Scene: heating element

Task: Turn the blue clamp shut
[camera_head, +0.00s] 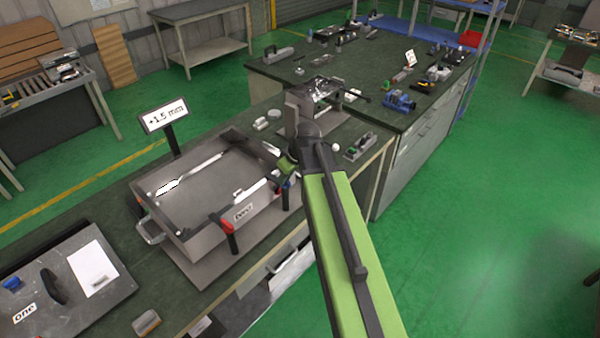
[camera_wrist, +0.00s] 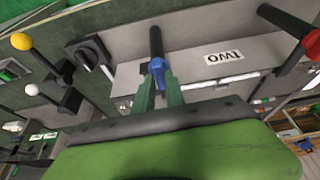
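The blue clamp (camera_wrist: 156,70) is at the top centre of the wrist view, with a black bar (camera_wrist: 155,40) reaching away from it. It sits at the edge of the grey tray marked TWO. In the head view a small blue part (camera_head: 286,184) shows at the tray's right corner, beside my arm. My gripper (camera_wrist: 160,88) has its two green fingers apart, with the blue clamp between or just beyond their tips. I cannot tell whether they touch it. In the head view my gripper's green end (camera_head: 287,165) is partly hidden by my arm.
A red clamp (camera_head: 227,225) stands at the tray's front edge and also shows in the wrist view (camera_wrist: 312,42). The tray (camera_head: 165,222) is open-topped, with a +1.5 mm display (camera_head: 165,115) behind it. Yellow and white knobs (camera_wrist: 21,41) are left in the wrist view.

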